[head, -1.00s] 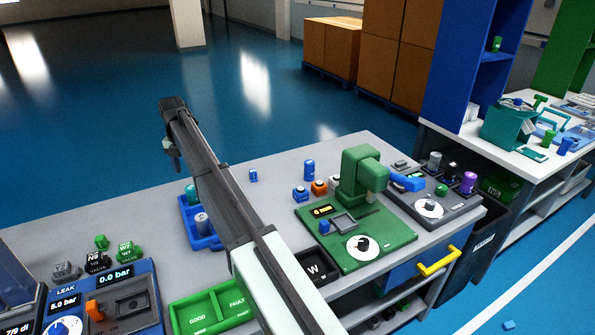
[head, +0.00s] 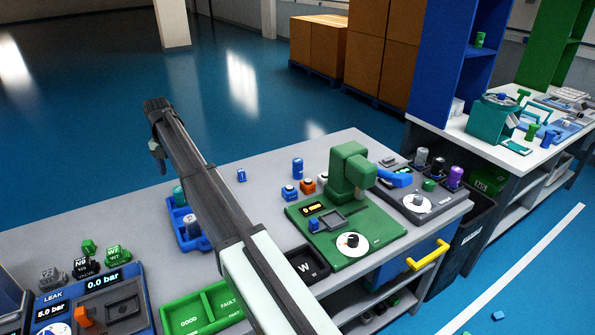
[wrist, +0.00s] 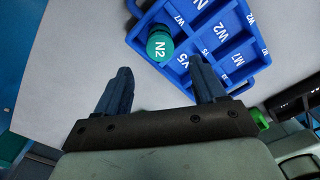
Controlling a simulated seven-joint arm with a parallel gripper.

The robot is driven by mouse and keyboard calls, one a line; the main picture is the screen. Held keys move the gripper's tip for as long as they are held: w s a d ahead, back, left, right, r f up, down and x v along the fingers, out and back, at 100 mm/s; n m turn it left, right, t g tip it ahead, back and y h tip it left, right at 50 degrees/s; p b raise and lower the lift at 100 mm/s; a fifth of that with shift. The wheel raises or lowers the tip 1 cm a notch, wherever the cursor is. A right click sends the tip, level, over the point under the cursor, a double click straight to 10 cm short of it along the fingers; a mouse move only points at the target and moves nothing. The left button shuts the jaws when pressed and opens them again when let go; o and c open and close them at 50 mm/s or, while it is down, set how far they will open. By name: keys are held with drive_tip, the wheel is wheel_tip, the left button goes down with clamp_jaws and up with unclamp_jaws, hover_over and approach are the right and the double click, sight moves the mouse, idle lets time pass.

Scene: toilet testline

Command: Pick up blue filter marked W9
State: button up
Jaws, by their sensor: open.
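My gripper (head: 155,132) is at the end of my arm, raised at the far left part of the grey bench. In the wrist view its two dark fingers (wrist: 160,65) are apart with nothing held between them. I cannot read a W9 mark on any part. A blue cylinder (head: 298,168) stands upright towards the bench's back edge, and a smaller blue piece (head: 241,175) stands to its left. A blue part (head: 314,224) sits on the green tester. A teal cylinder marked N2 (wrist: 160,46) stands in the blue tray (wrist: 262,60) just beyond the fingertips.
The blue tray has labelled compartments, including W7 and W2. The green tester (head: 378,240) and grey device (head: 440,208) stand on the right. A green good/fault tray (head: 187,320) and black W tray (head: 317,272) are near the front. The leak tester (head: 50,297) is at left.

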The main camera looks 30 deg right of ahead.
drive_tip(key=shift+o, duration=0.3)
drive_tip(key=shift+d, duration=0.35)
drive_tip(key=d+m, duration=0.3)
drive_tip(key=d, duration=1.9)
drive_tip(key=r+m, duration=0.1)
drive_tip(key=m, duration=0.2)
hover_over(298, 160)
drive_tip(key=a, duration=0.1)
drive_tip(key=f, duration=0.7)
drive_tip(key=shift+s+f, duration=0.25)
drive_tip(key=shift+f, duration=0.15)
drive_tip(key=shift+w+d+f, duration=0.1)
drive_tip(key=shift+d+f, duration=0.05)
drive_tip(key=shift+f, duration=0.75)
drive_tip(key=shift+w+d+f, duration=0.1)
drive_tip(key=shift+d+f, duration=0.1)
drive_tip(key=shift+f, duration=0.7)
drive_tip(key=shift+d+f, duration=0.15)
drive_tip(key=shift+f, duration=0.75)
drive_tip(key=c, duration=1.2)
